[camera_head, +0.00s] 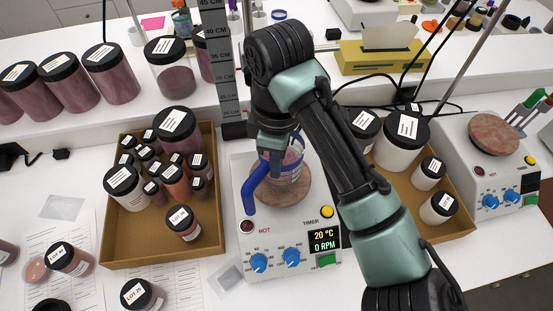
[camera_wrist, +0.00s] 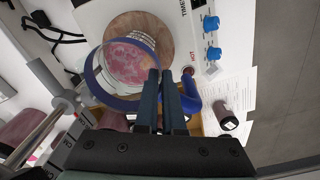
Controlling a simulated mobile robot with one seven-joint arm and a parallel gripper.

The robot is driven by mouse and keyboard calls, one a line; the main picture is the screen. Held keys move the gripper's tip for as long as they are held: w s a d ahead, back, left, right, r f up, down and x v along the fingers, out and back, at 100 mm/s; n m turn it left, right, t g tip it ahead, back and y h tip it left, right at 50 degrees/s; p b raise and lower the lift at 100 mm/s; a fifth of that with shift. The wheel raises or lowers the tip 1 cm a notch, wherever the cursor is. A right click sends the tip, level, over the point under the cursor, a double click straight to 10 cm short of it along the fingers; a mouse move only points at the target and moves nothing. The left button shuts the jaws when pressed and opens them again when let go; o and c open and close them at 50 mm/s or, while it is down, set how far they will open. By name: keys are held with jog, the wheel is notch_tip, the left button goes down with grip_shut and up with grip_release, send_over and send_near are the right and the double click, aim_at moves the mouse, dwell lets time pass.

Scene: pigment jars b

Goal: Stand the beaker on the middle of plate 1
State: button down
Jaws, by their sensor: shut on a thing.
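The beaker (camera_head: 293,158) is clear, with a blue collar and blue handle and pinkish contents. It is over the round brown top of the middle hot plate (camera_head: 291,196). In the wrist view, the beaker (camera_wrist: 125,66) covers the lower left part of the brown disc (camera_wrist: 166,36). I cannot tell whether its base touches the disc. My gripper (camera_head: 271,168) is shut on the beaker at its blue collar and handle side, also in the wrist view (camera_wrist: 161,74). My fingers and the handle hide part of the beaker. No plate number is legible.
A cardboard tray (camera_head: 160,250) of labelled jars stands left of the hot plate. Another tray (camera_head: 458,229) with white jars is at its right, partly behind my arm. A second hot plate (camera_head: 493,133) is far right. A ruler stand (camera_head: 224,75) rises behind.

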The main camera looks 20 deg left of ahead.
jog(key=shift+f+b, duration=0.35)
jog(key=shift+f, duration=0.2)
jog(key=c, duration=1)
grip_release()
jog(key=shift+o, duration=0.2)
notch_tip(320, 180, up, 13)
jog(key=shift+p, duration=0.3)
